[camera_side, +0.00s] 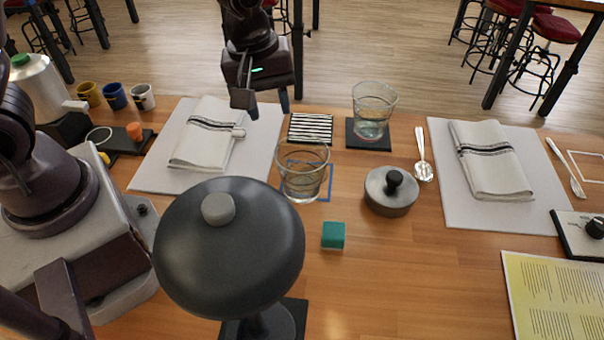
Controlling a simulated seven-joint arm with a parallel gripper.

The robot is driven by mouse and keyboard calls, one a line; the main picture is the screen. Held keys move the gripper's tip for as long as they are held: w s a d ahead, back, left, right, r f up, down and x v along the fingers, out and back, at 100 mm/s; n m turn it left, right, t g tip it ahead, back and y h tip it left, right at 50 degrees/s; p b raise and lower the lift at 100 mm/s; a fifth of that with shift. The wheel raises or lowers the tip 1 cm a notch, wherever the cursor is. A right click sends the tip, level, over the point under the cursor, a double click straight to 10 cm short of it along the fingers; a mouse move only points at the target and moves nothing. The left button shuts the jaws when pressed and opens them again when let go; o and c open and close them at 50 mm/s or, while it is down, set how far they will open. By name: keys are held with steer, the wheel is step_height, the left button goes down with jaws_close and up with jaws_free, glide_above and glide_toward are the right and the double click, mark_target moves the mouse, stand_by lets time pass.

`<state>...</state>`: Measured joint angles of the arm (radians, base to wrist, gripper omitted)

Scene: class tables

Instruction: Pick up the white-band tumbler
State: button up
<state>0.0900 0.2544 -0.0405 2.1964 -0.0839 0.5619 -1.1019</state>
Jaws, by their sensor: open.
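Two clear glass tumblers stand upright on the wooden table. The nearer tumbler (304,174) stands by a blue square outline on the table and looks empty. The farther tumbler (373,108) stands on a black coaster and seems to hold some clear liquid. I cannot make out a white band on either. My gripper (264,104) is open and empty, pointing down above the far edge of the left grey placemat, behind and to the left of both tumblers. It touches neither.
A striped black-and-white coaster (311,128) lies between gripper and tumblers. A dark lidded pot (390,191), teal block (333,235) and spoon (422,155) lie nearby. A large dark lamp (230,250) stands in front. Folded napkins (209,135) lie on placemats.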

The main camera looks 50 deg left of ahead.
glide_above(281, 161)
steer(key=a, duration=0.1)
step_height(281, 161, down, 7)
steer(key=shift+w+d+f, duration=0.1)
steer(key=shift+d+f, duration=0.1)
steer(key=shift+f, duration=1.05)
steer(key=shift+d+f, duration=0.2)
steer(key=shift+f, duration=1.05)
jaws_close()
